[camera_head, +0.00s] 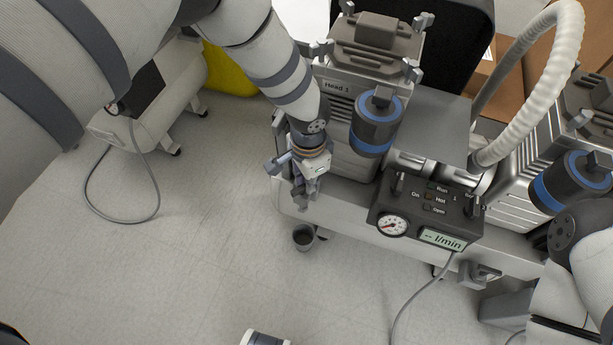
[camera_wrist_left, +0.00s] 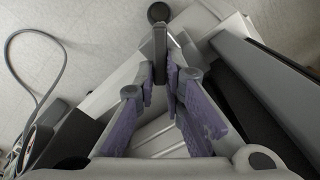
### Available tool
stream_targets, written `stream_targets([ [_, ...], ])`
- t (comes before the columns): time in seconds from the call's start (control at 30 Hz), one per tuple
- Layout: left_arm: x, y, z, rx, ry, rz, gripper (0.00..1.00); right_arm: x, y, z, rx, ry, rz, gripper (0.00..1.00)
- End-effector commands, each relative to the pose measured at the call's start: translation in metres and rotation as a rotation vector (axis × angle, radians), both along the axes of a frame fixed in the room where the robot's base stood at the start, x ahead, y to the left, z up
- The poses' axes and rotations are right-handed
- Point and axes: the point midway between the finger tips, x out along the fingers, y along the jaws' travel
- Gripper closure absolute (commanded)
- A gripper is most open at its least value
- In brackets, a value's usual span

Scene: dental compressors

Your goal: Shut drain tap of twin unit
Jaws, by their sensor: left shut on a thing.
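A control box (camera_head: 425,210) with gauge and display juts from the unit's front. A pale hose (camera_head: 550,75) arches at right. Another unit (camera_head: 150,105) stands at left.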

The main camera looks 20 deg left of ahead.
Motion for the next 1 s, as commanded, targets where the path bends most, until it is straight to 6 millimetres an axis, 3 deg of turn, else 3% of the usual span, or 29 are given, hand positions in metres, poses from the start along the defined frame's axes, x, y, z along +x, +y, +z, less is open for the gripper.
stream_targets([
  [0.6, -0.0075, -0.0043, 0.0, 0.0, 0.001, -0.541, 1.0, 0.0017, 0.0, 0.0042, 0.0, -0.006, 0.0, 0.44],
  [1.0, -0.0102, -0.0046, -0.0003, 0.001, 0.002, -0.722, 1.0, 0.0021, 0.0, 0.0051, 0.0, -0.007, 0.0, 0.44],
])
